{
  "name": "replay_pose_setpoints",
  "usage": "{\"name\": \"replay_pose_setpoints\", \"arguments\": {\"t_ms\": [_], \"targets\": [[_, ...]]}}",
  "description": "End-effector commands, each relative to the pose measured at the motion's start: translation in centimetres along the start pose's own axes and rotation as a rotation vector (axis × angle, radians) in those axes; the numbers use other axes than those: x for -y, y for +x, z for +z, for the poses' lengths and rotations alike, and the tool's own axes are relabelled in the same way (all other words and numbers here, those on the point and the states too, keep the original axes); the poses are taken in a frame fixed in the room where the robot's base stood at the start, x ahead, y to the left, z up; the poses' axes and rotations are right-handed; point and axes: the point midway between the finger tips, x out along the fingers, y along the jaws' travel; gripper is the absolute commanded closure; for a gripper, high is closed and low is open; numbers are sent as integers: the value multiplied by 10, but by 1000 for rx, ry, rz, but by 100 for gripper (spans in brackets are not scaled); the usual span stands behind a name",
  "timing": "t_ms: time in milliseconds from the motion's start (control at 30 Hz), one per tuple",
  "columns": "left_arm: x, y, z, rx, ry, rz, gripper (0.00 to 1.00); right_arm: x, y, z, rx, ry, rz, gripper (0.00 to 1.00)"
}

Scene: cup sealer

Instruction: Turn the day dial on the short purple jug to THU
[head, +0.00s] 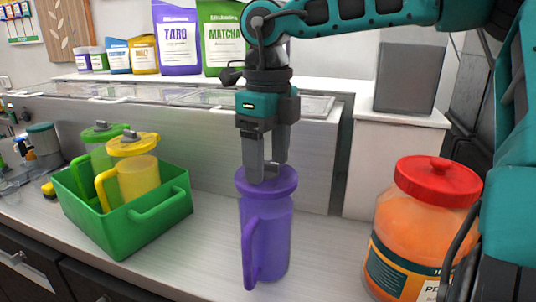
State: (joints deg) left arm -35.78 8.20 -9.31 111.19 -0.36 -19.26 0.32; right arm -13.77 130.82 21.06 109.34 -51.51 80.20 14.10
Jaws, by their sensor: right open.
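The purple jug (268,240) stands upright on the counter in the middle of the head view, with its handle toward the front left. Its purple lid (284,187) is on. My right gripper (264,177) points straight down over the lid, its two fingers apart around the lid's top centre. The day dial is mostly hidden between the fingertips, and its lettering cannot be read. I cannot tell whether the fingers touch it. My left gripper is not in view.
A green crate (162,213) at the left holds a yellow jug (138,178) and a green jug (100,157). A large orange jar (405,235) with a red lid stands at the right. Behind is a steel topping unit (215,150). Bare counter lies between crate and purple jug.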

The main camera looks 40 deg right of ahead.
Motion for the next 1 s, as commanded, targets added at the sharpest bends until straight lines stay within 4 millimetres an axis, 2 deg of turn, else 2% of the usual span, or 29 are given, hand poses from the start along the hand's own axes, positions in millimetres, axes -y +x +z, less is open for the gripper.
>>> {"name": "replay_pose_setpoints", "arguments": {"t_ms": [133, 233, 500, 700, 833, 1000], "targets": [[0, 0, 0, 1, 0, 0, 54, 0, -6, 1, 2, 1, -1, 29], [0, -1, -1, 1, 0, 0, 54, 0, -20, 1, 4, 2, -3, 29], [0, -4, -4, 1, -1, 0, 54, 0, -80, 1, 4, 2, -3, 29], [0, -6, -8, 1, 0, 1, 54, 0, -115, 0, 3, 2, -1, 29], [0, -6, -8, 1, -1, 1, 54, 0, -126, 0, 2, 0, -1, 29], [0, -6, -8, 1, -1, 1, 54, 0, -130, 0, 0, -1, 1, 29]]}}
